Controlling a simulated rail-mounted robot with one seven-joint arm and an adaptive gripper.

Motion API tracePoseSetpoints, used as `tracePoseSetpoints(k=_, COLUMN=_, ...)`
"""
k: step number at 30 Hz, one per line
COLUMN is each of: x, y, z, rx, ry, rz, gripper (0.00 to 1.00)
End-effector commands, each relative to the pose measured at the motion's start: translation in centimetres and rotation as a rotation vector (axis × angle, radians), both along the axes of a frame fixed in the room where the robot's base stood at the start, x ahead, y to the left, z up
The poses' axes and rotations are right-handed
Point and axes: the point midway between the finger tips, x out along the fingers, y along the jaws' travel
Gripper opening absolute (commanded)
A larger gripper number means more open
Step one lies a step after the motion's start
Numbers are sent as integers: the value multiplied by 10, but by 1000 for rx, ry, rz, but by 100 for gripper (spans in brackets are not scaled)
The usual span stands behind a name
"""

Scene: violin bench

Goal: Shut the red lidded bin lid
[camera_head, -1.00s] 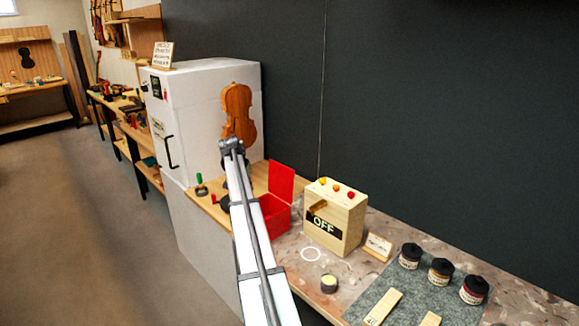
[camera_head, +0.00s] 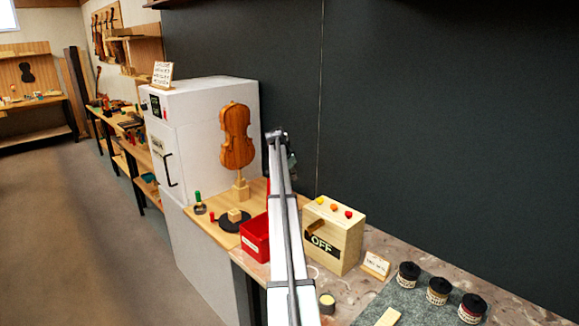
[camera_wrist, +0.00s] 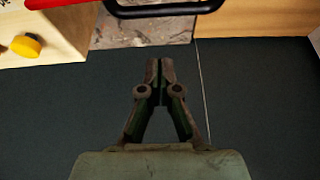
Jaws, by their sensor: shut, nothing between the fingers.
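The red bin (camera_head: 254,240) stands on the bench, left of the wooden OFF box. My arm crosses in front of its right side and covers most of the lid area, so how far the lid stands open is not clear. A red strip (camera_wrist: 60,3) at the top left of the wrist view may be the lid's edge. My gripper (camera_wrist: 159,64) is shut and empty against the dark wall in the wrist view. I see no contact with the bin.
The wooden OFF box (camera_head: 333,236) with coloured knobs stands close right of my arm. A violin body (camera_head: 237,137) on a stand and a white cabinet (camera_head: 205,130) are to the left. Several dark-lidded jars (camera_head: 438,291) stand at the right.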

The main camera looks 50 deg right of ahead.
Motion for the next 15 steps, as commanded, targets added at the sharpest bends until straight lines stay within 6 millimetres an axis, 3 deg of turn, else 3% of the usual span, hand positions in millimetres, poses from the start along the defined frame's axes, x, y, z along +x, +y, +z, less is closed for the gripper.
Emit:
tracePoseSetpoints(k=3, x=-2, y=-9, z=-17, rx=1, ry=1, rz=0, gripper=0)
tracePoseSetpoints(k=6, x=1, y=13, z=-16, rx=1, ry=-1, rz=1, gripper=0)
tracePoseSetpoints(k=15, x=5, y=31, z=-20, rx=0, ry=0, rz=1, gripper=0)
